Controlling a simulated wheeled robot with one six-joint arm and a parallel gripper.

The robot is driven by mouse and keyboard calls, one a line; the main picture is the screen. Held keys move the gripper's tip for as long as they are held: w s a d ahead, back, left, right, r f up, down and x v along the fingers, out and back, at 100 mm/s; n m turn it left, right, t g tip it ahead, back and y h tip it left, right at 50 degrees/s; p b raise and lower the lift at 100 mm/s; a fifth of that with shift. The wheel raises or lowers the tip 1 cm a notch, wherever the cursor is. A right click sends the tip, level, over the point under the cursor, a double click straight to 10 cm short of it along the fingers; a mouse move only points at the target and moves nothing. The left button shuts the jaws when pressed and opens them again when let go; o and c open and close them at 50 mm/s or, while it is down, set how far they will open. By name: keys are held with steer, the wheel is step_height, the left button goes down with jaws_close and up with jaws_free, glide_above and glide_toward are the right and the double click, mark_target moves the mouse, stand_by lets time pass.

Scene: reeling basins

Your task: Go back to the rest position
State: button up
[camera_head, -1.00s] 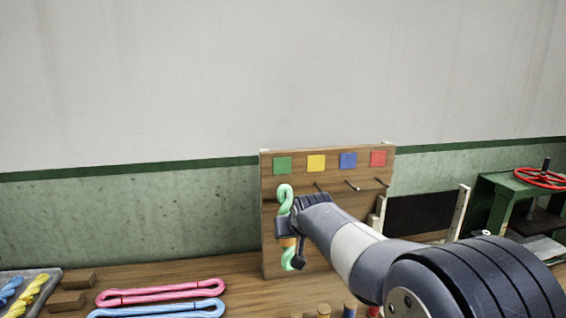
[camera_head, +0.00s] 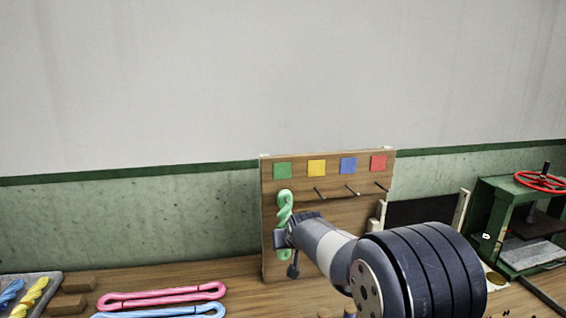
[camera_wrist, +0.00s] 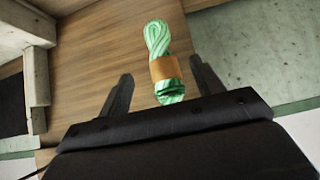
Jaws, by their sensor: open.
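A green twisted skein (camera_head: 284,207) hangs on the wooden peg board (camera_head: 330,224), under the green square (camera_head: 282,170). In the wrist view the skein (camera_wrist: 159,42) has a tan band (camera_wrist: 165,67) around it. My gripper (camera_wrist: 160,88) is open, with one finger on each side of the skein's lower part and a gap to each. In the head view my gripper (camera_head: 287,248) is in front of the skein's lower part and hides some of it. The pegs under the yellow, blue and red squares are bare.
A pink skein (camera_head: 160,296) and a blue skein (camera_head: 170,311) lie on the table at lower left, beside wooden blocks (camera_head: 75,283) and a tray (camera_head: 48,284) of skeins. A green press with a red wheel (camera_head: 541,181) stands at right. The wall is behind the board.

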steer(key=s+d+r+b, duration=0.1)
steer(key=s+d+b, duration=0.1)
steer(key=s, duration=0.8)
steer(key=shift+s+r+b, duration=0.2)
steer(key=shift+r+b, duration=0.1)
steer(key=shift+b, duration=0.25)
